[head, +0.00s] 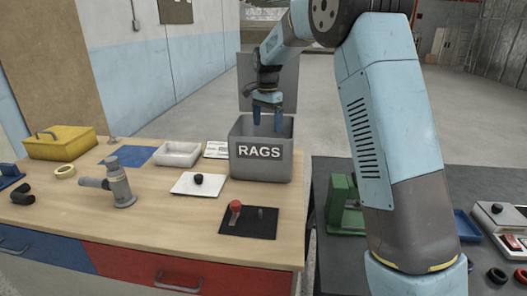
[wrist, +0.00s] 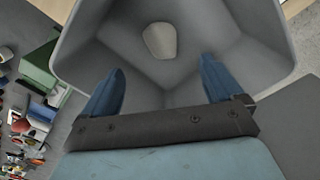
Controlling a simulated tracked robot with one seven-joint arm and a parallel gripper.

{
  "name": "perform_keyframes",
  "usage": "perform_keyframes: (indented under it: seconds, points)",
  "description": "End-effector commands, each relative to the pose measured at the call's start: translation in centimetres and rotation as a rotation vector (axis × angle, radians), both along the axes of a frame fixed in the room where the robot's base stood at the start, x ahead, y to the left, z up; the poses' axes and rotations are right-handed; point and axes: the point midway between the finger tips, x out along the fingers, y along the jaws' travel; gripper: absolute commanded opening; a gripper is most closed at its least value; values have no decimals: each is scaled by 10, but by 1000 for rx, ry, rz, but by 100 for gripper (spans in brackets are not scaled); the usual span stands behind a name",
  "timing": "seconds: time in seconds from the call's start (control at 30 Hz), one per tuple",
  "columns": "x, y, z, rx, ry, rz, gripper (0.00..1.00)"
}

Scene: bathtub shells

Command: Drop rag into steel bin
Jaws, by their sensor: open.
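The steel bin (head: 261,168), grey and labelled RAGS, stands on the right part of the wooden workbench with its lid (head: 268,82) raised behind it. My gripper (head: 268,128) is over the bin's mouth, pointing down, its blue fingers apart and empty. In the wrist view my gripper (wrist: 160,85) shows wide open above the bin (wrist: 235,70). A pale, rounded rag (wrist: 160,41) lies on the bin's floor, apart from the fingers. The bin's front wall hides the rag in the head view.
Left of the bin are a white tray (head: 179,154), a white plate with a black knob (head: 197,184), a grey tool (head: 121,184) and a yellow box (head: 60,142). A black plate with a red knob (head: 248,221) lies in front. A green device (head: 345,204) stands on the dark right bench.

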Motion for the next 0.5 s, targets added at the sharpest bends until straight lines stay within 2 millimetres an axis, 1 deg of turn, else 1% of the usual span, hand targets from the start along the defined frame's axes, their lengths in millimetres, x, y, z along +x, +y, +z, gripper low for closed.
perform_keyframes:
  seconds: [0.17, 0.27, 0.37, 0.5]
  points:
    - [0, 0, 1, 0, 0, 0, 93]
    - [0, 0, 7, 0, -1, 0, 93]
    - [1, 0, 19, 1, -2, -1, 93]
    - [1, 0, 45, 1, -4, -1, 93]
